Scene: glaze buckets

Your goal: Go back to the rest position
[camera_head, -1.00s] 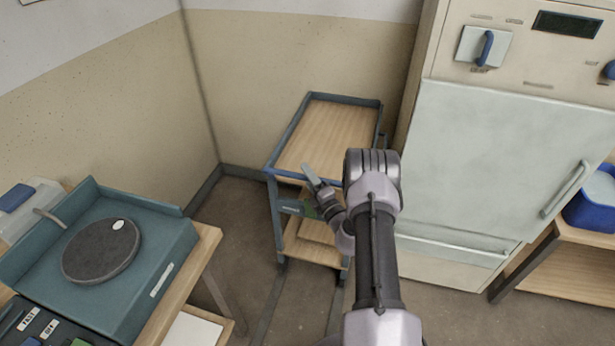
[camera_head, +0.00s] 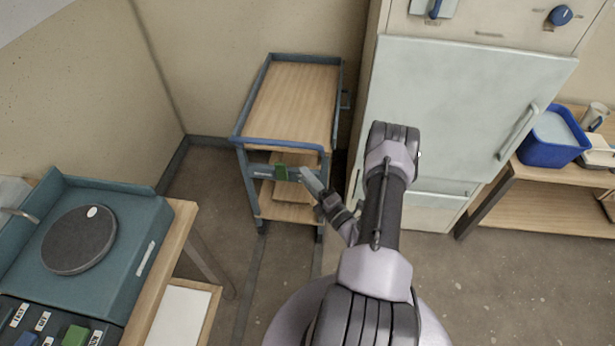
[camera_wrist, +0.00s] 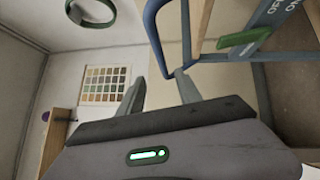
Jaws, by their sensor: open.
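My gripper (camera_head: 313,182) is in front of a wood-topped cart with a blue-grey frame (camera_head: 239,120), on its near side in the head view. In the wrist view my gripper (camera_wrist: 160,92) shows two fingers apart with nothing between them. The cart's blue frame (camera_wrist: 151,30) and its green tag (camera_wrist: 243,40) show beyond the fingers there. My arm is bent and reaches forward from the bottom of the head view. It covers part of the cabinet's lower front.
A pale cabinet (camera_head: 455,100) stands right of the cart. A blue bucket (camera_head: 553,138) sits on a wooden bench (camera_head: 530,195) at the right. A teal station with a dark round disc (camera_head: 78,239) is at the left. The floor (camera_head: 500,275) at the lower right is clear.

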